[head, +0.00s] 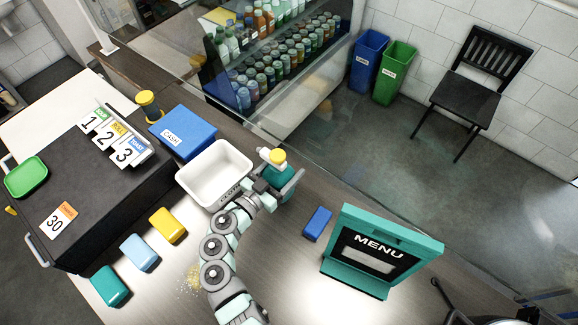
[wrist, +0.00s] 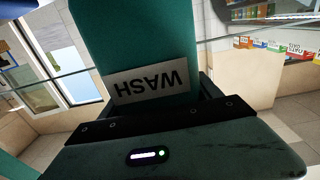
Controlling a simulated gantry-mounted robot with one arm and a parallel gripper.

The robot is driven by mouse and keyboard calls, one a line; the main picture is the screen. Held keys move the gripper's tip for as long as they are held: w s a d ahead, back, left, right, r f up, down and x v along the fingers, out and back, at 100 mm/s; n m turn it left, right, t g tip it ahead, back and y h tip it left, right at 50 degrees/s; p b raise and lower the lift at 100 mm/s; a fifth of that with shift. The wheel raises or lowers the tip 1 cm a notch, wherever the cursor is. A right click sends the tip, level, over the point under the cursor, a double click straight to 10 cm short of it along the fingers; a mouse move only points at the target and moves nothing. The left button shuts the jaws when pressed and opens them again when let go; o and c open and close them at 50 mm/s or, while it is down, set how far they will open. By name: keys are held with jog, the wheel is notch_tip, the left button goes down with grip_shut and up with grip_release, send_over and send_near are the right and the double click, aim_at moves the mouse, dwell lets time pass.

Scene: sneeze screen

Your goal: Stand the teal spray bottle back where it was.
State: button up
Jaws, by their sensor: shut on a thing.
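The teal spray bottle (head: 279,178) with its white and yellow spray head (head: 273,157) is in my gripper (head: 276,190), just right of the white tub, in the head view. In the wrist view the bottle's teal body (wrist: 135,40) fills the upper middle, with a white WASH label upside down. My gripper is shut on the body, its dark base (wrist: 165,125) across the lower part of the wrist view. The bottle's lower end is hidden by my gripper in the head view, so I cannot tell whether it touches the counter.
The white tub (head: 194,178) stands close left of the bottle. A clear screen (head: 370,205) runs along the counter's far side. A blue block (head: 317,223) and the teal MENU stand (head: 375,252) are to the right. Yellow crumbs (head: 192,279) lie beside my arm.

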dwell(0.3)
jog(key=shift+f+b, duration=0.95)
jog(key=shift+f, duration=1.95)
jog(key=shift+f+b, duration=0.6)
jog(key=shift+b, duration=0.5)
jog(key=o, duration=1.9)
jog(key=shift+c, duration=0.2)
jog(key=shift+o, duration=1.3)
jog(key=shift+s+f, duration=0.1)
jog(key=shift+s, duration=0.05)
